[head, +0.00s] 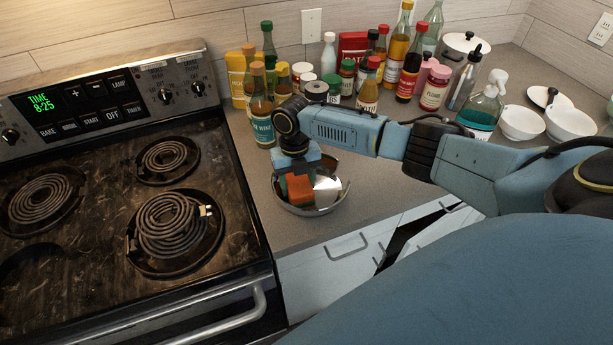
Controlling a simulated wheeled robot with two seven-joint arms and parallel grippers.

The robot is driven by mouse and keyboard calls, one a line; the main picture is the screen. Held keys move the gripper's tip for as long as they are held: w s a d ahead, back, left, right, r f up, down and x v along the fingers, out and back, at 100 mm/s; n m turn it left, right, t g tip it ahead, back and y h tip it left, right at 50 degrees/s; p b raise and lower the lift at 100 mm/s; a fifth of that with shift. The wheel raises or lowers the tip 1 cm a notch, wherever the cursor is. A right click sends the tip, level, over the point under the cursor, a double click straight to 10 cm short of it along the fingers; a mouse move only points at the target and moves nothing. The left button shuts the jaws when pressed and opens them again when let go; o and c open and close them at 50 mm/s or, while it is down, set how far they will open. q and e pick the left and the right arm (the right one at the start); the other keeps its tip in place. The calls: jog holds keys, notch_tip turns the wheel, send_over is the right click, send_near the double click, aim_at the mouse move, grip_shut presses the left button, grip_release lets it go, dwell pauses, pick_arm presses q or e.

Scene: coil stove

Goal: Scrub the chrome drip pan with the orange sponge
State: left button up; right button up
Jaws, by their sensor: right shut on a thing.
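The chrome drip pan (338,198) is a shiny round dish on the counter just right of the stove. The orange sponge (298,189) is in the pan's left part, with a dark green side visible at its left. My right gripper (299,172) points down over the pan and is shut on the sponge. The sponge appears to be against the inside of the pan, but exact contact is hard to tell. The gripper covers the pan's back left part. My left gripper is not in view.
The coil stove (95,215) fills the left, with a loose-looking coil (170,224) at its front right. Several bottles and jars (367,95) crowd the counter behind the pan. White bowls (521,122) stand at the right. Counter (370,200) right of the pan is clear.

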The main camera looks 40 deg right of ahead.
jog(key=shift+s+a+f, duration=0.1)
jog(key=shift+a+f, duration=0.1)
jog(key=shift+a, duration=0.1)
jog(key=shift+r, duration=0.1)
jog(key=shift+r+p, duration=0.35)
jog(key=shift+p, duration=0.05)
notch_tip(320, 180, up, 5)
jog(key=p, duration=0.4)
jog(key=shift+r, duration=0.15)
jog(key=shift+r+p, duration=0.1)
jog(key=shift+p, duration=0.2)
notch_tip(320, 180, up, 3)
jog(key=p, duration=0.2)
jog(key=shift+p, duration=0.35)
